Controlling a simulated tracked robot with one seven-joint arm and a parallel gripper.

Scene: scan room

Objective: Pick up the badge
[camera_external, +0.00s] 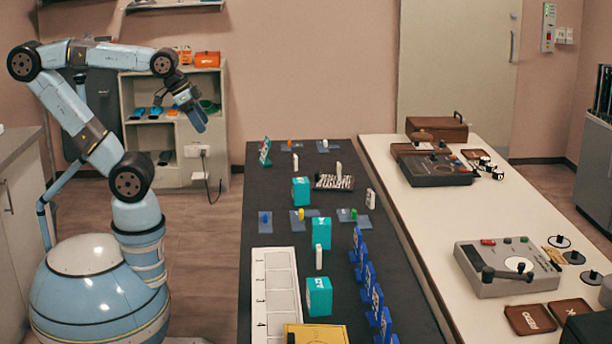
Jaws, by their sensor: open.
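I cannot tell for sure which item is the badge; the small items on the dark table (275,215) are too small to read. Flat grey-blue plates with coloured pegs lie there, one with a yellow peg (301,214) and one with a blue peg (265,218). Small white upright pieces (371,199) stand among them. My gripper (199,122) is open and empty, pointing down in the air to the left of the dark table's far end, well away from the items.
Teal boxes (319,296), blue upright stands (374,298), a striped block (334,182), a numbered white board (276,293) and a yellow case (316,334) crowd the dark table. A white table (420,243) with devices adjoins it. A shelf unit (170,150) stands behind my gripper.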

